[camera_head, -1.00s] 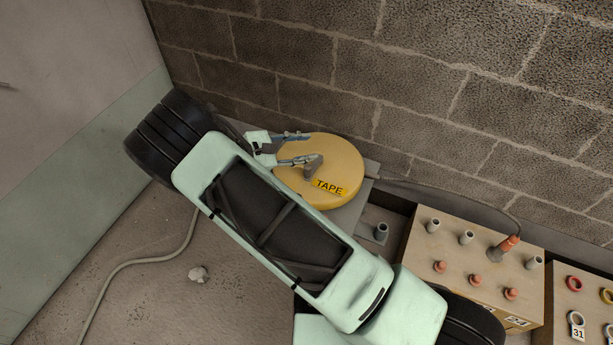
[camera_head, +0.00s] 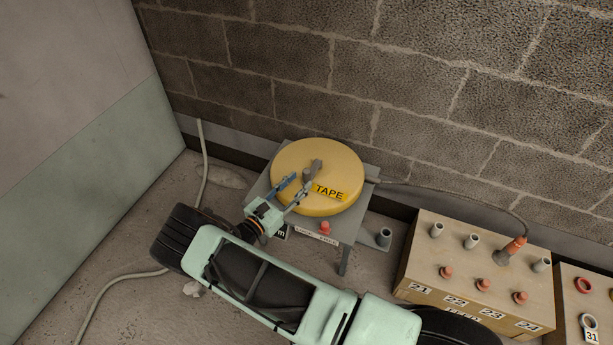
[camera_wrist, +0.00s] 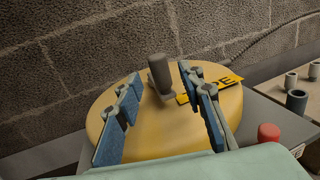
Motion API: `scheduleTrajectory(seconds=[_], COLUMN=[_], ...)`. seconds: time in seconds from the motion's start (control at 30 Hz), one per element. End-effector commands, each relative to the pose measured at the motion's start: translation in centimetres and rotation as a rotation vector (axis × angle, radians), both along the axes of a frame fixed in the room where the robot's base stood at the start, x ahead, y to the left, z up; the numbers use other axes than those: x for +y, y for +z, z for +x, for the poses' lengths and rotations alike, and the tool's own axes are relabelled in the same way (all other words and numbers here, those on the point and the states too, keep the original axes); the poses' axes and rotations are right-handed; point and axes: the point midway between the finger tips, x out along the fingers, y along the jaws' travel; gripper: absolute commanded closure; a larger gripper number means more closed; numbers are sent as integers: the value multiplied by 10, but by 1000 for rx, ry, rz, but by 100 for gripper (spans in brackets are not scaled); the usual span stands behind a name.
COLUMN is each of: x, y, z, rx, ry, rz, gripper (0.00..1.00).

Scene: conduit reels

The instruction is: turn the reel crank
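The yellow round reel (camera_head: 337,162) marked TAPE lies flat on a grey stand (camera_head: 352,214) near the block wall. Its grey crank (camera_head: 313,169) has an upright knob on top of the reel. In the wrist view the crank knob (camera_wrist: 159,73) shows beyond and between the two blue-padded fingers. My gripper (camera_head: 292,188) is open and empty, over the near left part of the reel. The fingers are apart from the knob in the wrist view (camera_wrist: 162,110).
A red button (camera_head: 325,227) sits on the stand's front. A grey cup-like tube (camera_head: 384,237) stands to its right. A wooden box (camera_head: 440,272) with several tubes and red caps is further right. A cable (camera_head: 450,192) runs from the reel to an orange-ended plug (camera_head: 513,246).

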Motion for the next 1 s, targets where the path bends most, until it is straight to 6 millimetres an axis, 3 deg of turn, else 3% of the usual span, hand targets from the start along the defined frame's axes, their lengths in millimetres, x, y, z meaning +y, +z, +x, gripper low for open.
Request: scheduleTrajectory(seconds=[0.3, 0.67, 1.0], x=[-25, -28, -28], y=[-1, 0, 0], z=[35, 39, 39], rx=[0, 0, 0], ry=[-1, -1, -1], rz=[3, 3, 1], gripper=[64, 64, 100])
